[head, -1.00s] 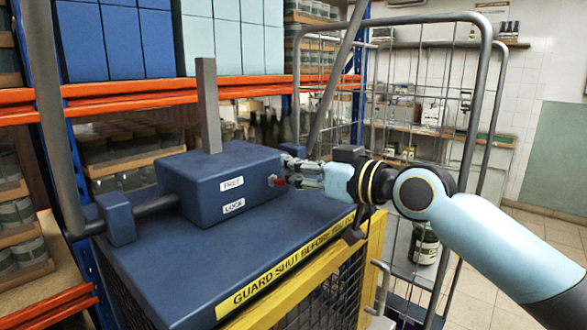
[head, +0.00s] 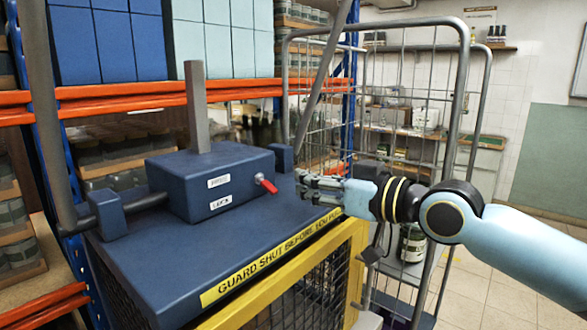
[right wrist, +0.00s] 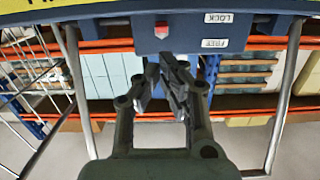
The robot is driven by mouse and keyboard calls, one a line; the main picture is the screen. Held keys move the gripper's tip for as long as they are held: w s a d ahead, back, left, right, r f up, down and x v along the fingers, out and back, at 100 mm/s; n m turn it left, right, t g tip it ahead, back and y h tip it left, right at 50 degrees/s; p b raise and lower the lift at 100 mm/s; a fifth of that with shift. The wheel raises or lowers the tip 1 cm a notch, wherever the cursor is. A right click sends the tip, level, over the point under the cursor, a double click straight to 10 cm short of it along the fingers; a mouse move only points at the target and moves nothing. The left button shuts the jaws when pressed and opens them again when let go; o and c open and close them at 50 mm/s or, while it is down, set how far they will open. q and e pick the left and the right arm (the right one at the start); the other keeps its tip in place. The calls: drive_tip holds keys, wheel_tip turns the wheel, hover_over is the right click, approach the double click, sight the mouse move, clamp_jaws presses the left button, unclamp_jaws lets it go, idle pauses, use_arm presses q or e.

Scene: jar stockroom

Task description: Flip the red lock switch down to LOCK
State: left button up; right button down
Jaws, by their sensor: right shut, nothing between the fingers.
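The red lock switch (head: 266,184) sticks out of the right face of the blue lock box (head: 225,182). Its tip slants down and outward, toward the LOCK side. The FREE label (head: 218,181) sits above the LOCK label (head: 220,202) on the box. The right wrist view shows the scene upside down, with the red switch (right wrist: 162,29) beside the LOCK label (right wrist: 219,18). My right gripper (head: 300,184) is shut and empty, just right of the switch with a gap between. Its fingertips (right wrist: 172,62) show in the wrist view. My left gripper is not in view.
The box stands on a blue lid (head: 160,262) with a yellow guard strip (head: 270,262) along its edge. A wire cage trolley (head: 457,110) stands behind my right arm. Orange-beamed shelves (head: 120,103) fill the back left.

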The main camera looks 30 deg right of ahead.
drive_tip(key=s+f, duration=0.1)
drive_tip(key=s+d+f, duration=0.1)
drive_tip(key=shift+s+f, duration=0.35)
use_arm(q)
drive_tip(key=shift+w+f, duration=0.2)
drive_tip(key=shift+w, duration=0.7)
use_arm(e)
drive_tip(key=shift+f, duration=0.1)
